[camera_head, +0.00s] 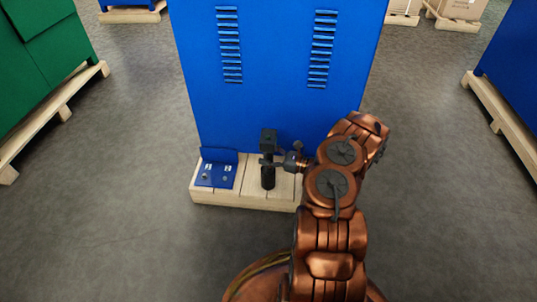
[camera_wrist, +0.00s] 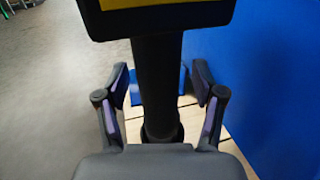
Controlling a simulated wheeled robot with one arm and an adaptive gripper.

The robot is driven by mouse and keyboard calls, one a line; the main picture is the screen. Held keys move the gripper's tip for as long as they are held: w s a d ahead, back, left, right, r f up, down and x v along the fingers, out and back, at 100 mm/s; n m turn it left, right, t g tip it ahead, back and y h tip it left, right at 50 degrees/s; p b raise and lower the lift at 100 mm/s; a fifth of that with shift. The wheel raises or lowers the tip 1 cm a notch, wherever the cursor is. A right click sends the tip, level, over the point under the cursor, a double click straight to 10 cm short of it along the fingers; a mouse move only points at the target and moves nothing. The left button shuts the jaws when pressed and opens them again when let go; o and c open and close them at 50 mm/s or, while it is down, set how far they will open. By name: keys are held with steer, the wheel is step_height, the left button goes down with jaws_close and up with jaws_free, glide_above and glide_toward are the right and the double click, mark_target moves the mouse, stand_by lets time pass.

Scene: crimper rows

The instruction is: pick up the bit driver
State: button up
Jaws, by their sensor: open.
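The bit driver (camera_head: 268,178) is a dark tool standing upright on the front ledge of a wooden pallet, close to the blue cabinet. In the wrist view its black shaft-like body (camera_wrist: 157,85) runs between my two fingers, below a wide dark block with a yellow face. My gripper (camera_head: 274,161) reaches in from the right at the tool's upper body. In the wrist view my gripper (camera_wrist: 160,82) is open, with one finger on each side of the body and gaps showing. The far side of the tool is hidden.
A blue panel with small fittings (camera_head: 217,173) sits left of the driver on the pallet (camera_head: 240,200). The tall blue cabinet (camera_head: 275,85) stands right behind. A green cabinet (camera_head: 40,80) is at left, another blue one (camera_head: 515,75) at right. Grey floor between is clear.

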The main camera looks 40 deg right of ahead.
steer(key=shift+c, duration=0.3)
jaws_close()
stand_by(0.4)
